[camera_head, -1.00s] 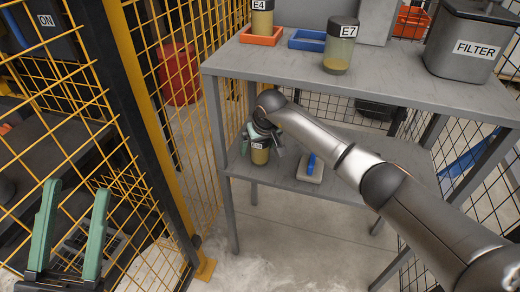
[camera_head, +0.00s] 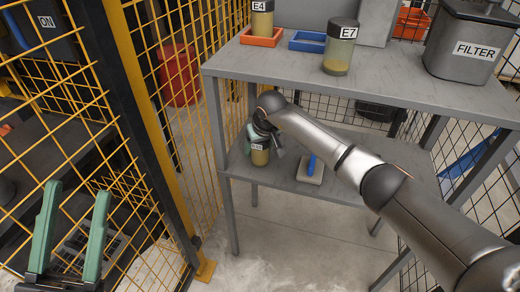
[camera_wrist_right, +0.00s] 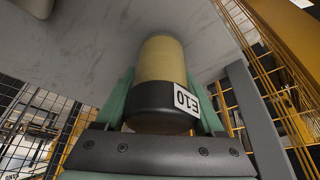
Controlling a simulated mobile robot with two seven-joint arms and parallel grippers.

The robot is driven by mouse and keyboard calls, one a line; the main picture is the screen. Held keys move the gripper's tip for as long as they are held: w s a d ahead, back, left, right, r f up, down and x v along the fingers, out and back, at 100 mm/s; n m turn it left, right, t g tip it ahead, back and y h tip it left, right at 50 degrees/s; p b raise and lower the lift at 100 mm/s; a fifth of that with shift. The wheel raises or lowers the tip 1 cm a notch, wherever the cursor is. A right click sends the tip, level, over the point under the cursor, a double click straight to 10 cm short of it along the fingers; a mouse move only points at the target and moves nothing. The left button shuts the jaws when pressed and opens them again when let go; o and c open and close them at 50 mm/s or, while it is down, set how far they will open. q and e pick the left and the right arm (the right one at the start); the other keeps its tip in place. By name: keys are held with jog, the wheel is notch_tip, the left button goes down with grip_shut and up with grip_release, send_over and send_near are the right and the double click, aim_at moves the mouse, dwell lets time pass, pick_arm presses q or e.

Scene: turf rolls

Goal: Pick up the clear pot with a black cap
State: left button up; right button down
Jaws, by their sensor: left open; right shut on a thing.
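A pot labelled E10 with a black cap and yellowish contents stands upright at the lower shelf (camera_head: 260,155). In the right wrist view the E10 pot (camera_wrist_right: 160,62) shows upside down, cap toward my gripper. My right gripper (camera_wrist_right: 164,100) is shut on it, with green fingers on both sides of the cap end. I cannot tell whether its base touches the shelf. Another clear pot, E7 (camera_head: 340,50), with a dark cap and a little yellow content, stands on the upper shelf. My left gripper (camera_head: 76,195) is open and empty at the lower left.
On the upper shelf stand pot E4 (camera_head: 262,18) in an orange tray (camera_head: 262,41), a blue tray (camera_head: 307,41) and a FILTER bin (camera_head: 470,45). A blue-handled block (camera_head: 311,172) lies on the lower shelf (camera_head: 365,190). Yellow fencing (camera_head: 150,110) stands left.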

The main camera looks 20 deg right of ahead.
notch_tip(320, 180, up, 2)
jog(key=shift+p, duration=0.4)
jog(key=shift+s+d+f, duration=0.1)
jog(key=shift+s+f, duration=0.05)
jog(key=shift+s, duration=0.15)
jog(key=s+p, duration=0.1)
jog(key=s, duration=0.5)
jog(key=s+p, duration=0.1)
jog(key=s, duration=0.2)
jog(key=shift+s+d+p, duration=0.25)
jog(key=shift+d+p, duration=0.05)
jog(key=shift+d, duration=0.05)
pick_arm(q)
jog(key=shift+w+a+f+n+y+p, duration=0.15)
jog(key=shift+w+f+n+y, duration=0.15)
jog(key=shift+w+n+y, duration=0.45)
jog(key=shift+w+a+f+n+y+p, duration=0.25)
jog(key=shift+w+n+y, duration=0.2)
jog(key=shift+y, duration=0.55)
jog(key=shift+w+a+f+n+y+p, duration=0.1)
jog(key=shift+w+f+n+y, duration=0.35)
jog(key=shift+w+y, duration=0.35)
pick_arm(e)
jog(key=s, duration=0.8)
jog(key=shift+d, duration=0.25)
